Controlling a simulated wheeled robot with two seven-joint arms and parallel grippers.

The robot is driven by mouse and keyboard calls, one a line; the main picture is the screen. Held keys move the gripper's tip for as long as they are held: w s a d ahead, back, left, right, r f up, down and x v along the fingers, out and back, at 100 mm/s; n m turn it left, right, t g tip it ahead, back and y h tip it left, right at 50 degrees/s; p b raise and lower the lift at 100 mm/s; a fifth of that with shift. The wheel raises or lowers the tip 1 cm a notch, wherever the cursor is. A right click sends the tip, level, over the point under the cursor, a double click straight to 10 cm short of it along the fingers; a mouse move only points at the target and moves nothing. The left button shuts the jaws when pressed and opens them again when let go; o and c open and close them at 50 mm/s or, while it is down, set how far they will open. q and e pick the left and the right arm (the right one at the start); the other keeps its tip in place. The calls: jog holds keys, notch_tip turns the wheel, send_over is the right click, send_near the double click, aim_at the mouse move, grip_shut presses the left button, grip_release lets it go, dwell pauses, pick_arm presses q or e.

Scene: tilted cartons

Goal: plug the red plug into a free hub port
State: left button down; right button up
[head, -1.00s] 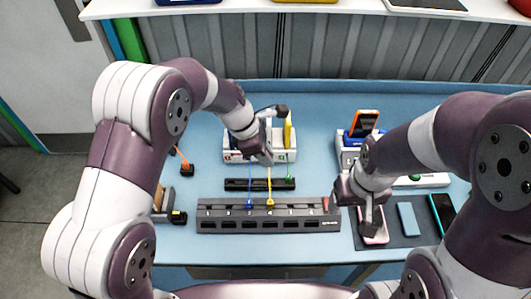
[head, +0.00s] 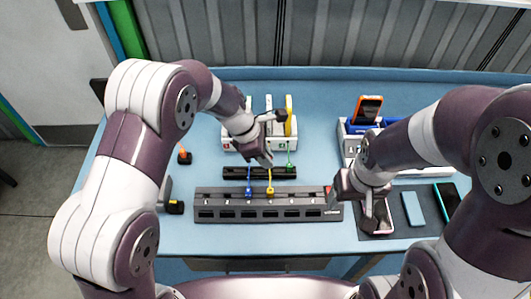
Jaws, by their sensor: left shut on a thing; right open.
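The hub (head: 225,203) is a long dark grey strip with a row of numbered ports along its top. A blue plug (head: 249,191) and a yellow plug (head: 270,191) sit at its middle, their cables running up and back. Ports to either side look empty. My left gripper (head: 263,162) is shut above the dark cable bar (head: 232,173) behind the hub. What it holds is hidden by the fingers, and I cannot make out a red plug. My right gripper (head: 370,222) is open above a pink-edged phone (head: 386,228), right of the hub.
A green plug (head: 290,167) is at the bar's right end. An orange-cabled plug (head: 184,157) and a black-yellow item (head: 174,207) lie left. A white rack (head: 285,144) stands behind, a phone stand (head: 350,145) back right. A blue phone (head: 414,208) lies on the dark mat.

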pick_arm(q)
jog(key=shift+f, duration=0.15)
send_over(231, 196)
jog(key=a, duration=0.2)
jog(key=shift+d, duration=0.2)
dwell(1.0)
dwell(0.4)
jog(key=shift+f, duration=0.1)
jog(key=shift+f+b, duration=1.75)
jog(key=shift+f, duration=0.65)
jog(key=shift+f+b, duration=0.45)
jog(key=shift+f, duration=0.25)
